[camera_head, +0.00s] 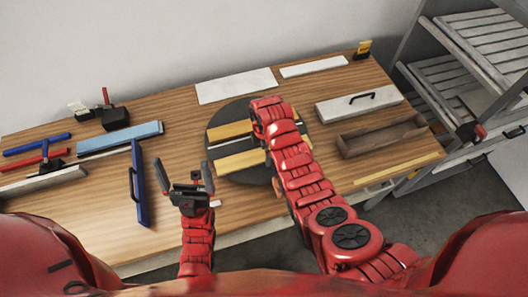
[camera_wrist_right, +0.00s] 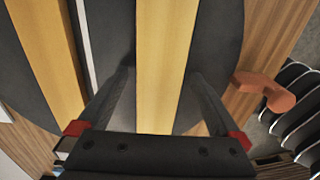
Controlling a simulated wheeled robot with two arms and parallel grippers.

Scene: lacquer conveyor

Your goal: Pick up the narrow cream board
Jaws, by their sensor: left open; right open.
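Two narrow yellowish-cream boards lie parallel on a dark round disc (camera_head: 219,143). In the head view, the far board (camera_head: 233,131) and the near board (camera_head: 238,162) are partly hidden by my right arm. In the right wrist view, my right gripper (camera_wrist_right: 160,77) is open above the near board (camera_wrist_right: 165,45), with a finger on each side; contact is unclear. The far board (camera_wrist_right: 47,55) lies left of the fingers. My right gripper is hidden in the head view. My left gripper (camera_head: 184,168) is open and empty left of the disc.
A pale strip (camera_wrist_right: 84,40) lies between the boards. An orange-brown handle (camera_wrist_right: 265,88) juts from the disc's edge. White panels (camera_head: 237,86) (camera_head: 315,67) lie at the back. A brown open box (camera_head: 382,138) and a pale handled block (camera_head: 358,105) stand right; blue tools (camera_head: 138,185) lie left.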

